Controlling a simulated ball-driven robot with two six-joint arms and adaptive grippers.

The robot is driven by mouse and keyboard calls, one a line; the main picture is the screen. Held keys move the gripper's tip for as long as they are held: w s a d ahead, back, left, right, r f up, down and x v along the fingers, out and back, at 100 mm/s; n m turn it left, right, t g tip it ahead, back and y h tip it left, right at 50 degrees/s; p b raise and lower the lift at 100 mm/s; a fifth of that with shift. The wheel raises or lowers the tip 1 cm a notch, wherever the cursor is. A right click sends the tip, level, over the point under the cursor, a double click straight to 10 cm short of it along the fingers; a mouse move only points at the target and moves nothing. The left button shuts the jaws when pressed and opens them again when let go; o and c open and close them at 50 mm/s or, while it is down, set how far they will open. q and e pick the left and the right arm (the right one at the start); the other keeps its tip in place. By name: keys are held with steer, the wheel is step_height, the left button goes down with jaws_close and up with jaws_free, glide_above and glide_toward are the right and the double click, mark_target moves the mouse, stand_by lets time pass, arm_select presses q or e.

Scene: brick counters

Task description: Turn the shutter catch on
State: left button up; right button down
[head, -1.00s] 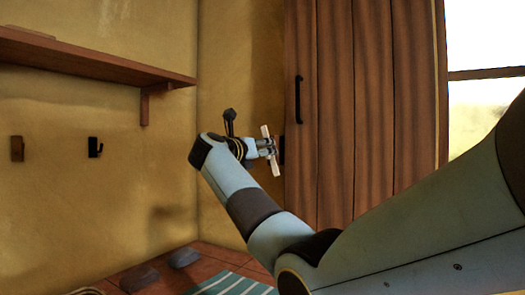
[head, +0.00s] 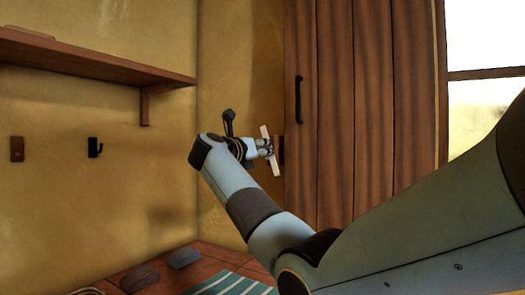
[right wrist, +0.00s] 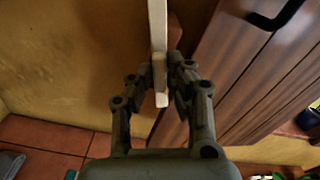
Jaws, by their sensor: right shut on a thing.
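The shutter catch shows as a pale bar (head: 275,168) on a small dark brown mount (head: 281,149) at the left edge of the brown wooden shutter (head: 348,110). The bar stands nearly upright, its top tilted a little to the left in the head view. My right gripper (head: 266,147) is at the bar, shut on its middle. In the right wrist view the pale bar (right wrist: 158,28) runs between the two fingers of my right gripper (right wrist: 160,75), touched from both sides. My left gripper is not in view.
The shutter has a black handle (head: 299,100). A wooden shelf (head: 90,62) and two hooks, one brown (head: 17,149) and one black (head: 95,148), are on the yellow wall.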

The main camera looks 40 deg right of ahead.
steer(key=shift+w+f+n+p, duration=0.1)
steer(key=shift+n+p, duration=3.5)
steer(key=shift+p, duration=0.1)
steer(key=shift+f+n+p, duration=0.1)
steer(key=shift+n+p, duration=3.5)
steer(key=shift+p, duration=0.1)
steer(key=c, duration=1.3)
jaws_free()
steer(key=shift+a, duration=0.1)
steer(key=v, duration=1.2)
